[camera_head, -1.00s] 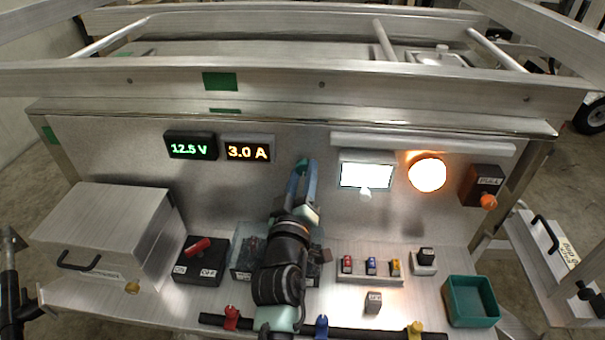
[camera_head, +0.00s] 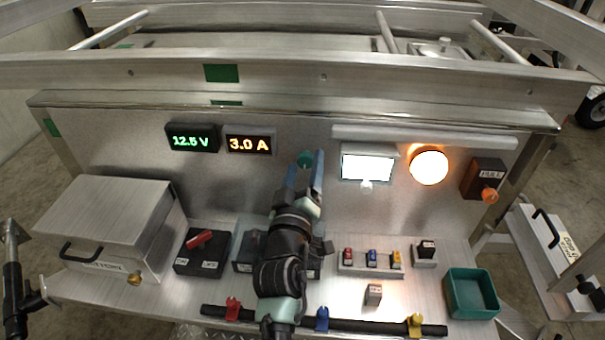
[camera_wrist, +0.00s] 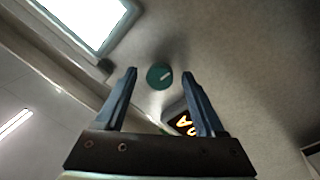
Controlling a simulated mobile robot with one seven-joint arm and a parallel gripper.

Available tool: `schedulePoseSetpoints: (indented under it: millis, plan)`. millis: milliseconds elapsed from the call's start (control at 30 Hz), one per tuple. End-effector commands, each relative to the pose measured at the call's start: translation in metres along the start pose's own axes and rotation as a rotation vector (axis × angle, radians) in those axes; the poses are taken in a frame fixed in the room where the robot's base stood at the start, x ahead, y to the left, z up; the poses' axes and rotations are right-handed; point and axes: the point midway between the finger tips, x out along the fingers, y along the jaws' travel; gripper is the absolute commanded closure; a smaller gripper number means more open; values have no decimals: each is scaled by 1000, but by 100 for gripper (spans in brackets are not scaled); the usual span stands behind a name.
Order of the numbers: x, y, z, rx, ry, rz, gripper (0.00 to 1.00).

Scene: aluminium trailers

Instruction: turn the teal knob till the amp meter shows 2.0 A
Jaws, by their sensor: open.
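The teal knob (camera_wrist: 160,76) is on the upright metal panel, with a pale line across its face. In the wrist view it lies beyond and between my open fingertips, and the jaws do not close on it. In the head view the knob (camera_head: 305,160) shows at the end of my gripper (camera_head: 306,165), partly hidden by it. My gripper (camera_wrist: 163,78) is open and empty, pointing at the panel. The amp meter (camera_head: 249,144) reads 3.0 A in orange; part of it also shows in the wrist view (camera_wrist: 183,122).
A voltage display (camera_head: 191,139) reads 12.5 V. A lit white screen (camera_head: 367,168) and a glowing orange lamp (camera_head: 429,168) are right of the knob. A red-handled switch (camera_head: 200,240), a switch row (camera_head: 371,260) and a green tray (camera_head: 471,295) sit on the shelf below.

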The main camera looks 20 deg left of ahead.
Motion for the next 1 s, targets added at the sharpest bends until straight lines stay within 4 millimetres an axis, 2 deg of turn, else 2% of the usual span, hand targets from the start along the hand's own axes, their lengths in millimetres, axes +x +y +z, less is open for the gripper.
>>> schedulePoseSetpoints:
  millis: [167,500,700,833,1000]
  plan:
    - [-14,-1,1,0,0,-1,29]
    - [-80,-2,2,-1,-2,-3,29]
    - [-112,-1,2,0,-1,-1,29]
    - [-124,-1,1,-1,-1,-1,29]
    - [-129,0,0,0,-1,-1,29]
